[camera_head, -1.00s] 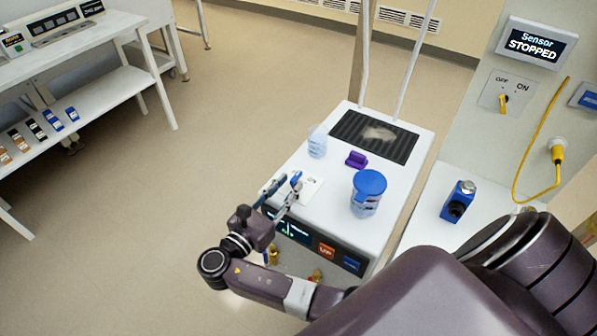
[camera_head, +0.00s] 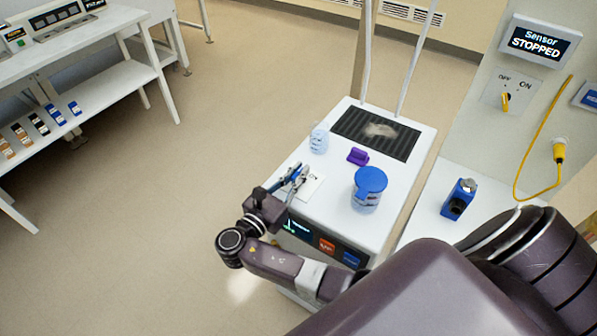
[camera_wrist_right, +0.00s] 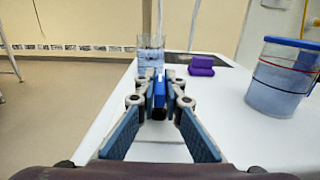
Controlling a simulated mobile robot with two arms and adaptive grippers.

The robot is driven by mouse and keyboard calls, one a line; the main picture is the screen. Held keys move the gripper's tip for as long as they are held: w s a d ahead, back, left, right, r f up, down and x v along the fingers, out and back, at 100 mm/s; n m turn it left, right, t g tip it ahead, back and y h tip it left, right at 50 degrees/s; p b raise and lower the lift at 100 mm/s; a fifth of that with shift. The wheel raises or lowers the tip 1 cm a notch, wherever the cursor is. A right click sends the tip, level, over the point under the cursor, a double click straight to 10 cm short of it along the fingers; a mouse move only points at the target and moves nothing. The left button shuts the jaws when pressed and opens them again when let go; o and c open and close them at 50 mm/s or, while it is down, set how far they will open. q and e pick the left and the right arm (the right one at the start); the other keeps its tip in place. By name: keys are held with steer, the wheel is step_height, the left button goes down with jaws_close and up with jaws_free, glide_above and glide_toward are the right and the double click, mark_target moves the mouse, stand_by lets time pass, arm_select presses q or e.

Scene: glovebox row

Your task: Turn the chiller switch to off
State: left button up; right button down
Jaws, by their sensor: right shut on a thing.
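The chiller is a white box (camera_head: 400,205) with a dark front display. On its top is the switch's pale plate (camera_head: 313,187) with an "ON" mark, partly covered by my fingers. My right gripper (camera_head: 297,174) is at this plate. In the right wrist view its two fingers (camera_wrist_right: 160,84) are shut on the blue switch handle (camera_wrist_right: 159,93). The handle's exact turn against the plate marks is hard to tell. My left gripper is not in view.
A clear beaker (camera_head: 319,138), a purple object (camera_head: 358,156) and a blue-lidded container (camera_head: 367,190) stand on the chiller top near my gripper. A blue block (camera_head: 458,199) sits on the right bench. A wall panel (camera_head: 540,43) reads "Sensor STOPPED".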

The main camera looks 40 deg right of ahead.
steer(key=shift+r+n+t+p, duration=0.2)
steer(key=shift+n+t+p, duration=0.15)
steer(key=shift+p, duration=0.45)
steer(key=n+t+y+p, duration=0.2)
steer(key=t+p, duration=0.1)
steer(key=shift+n+p, duration=0.25)
steer(key=shift+p, duration=0.15)
steer(key=shift+f+n+t+y+p, duration=0.1)
steer(key=shift+n+t+y+p, duration=0.7)
steer(key=shift+t+y, duration=0.45)
steer(key=shift+w+a+n+t+y, duration=0.15)
steer(key=shift+n+t+y, duration=0.35)
steer(key=shift+y, duration=0.05)
steer(key=shift+f, duration=0.1)
steer(key=c, duration=2)
jaws_free()
steer(key=shift+c, duration=0.2)
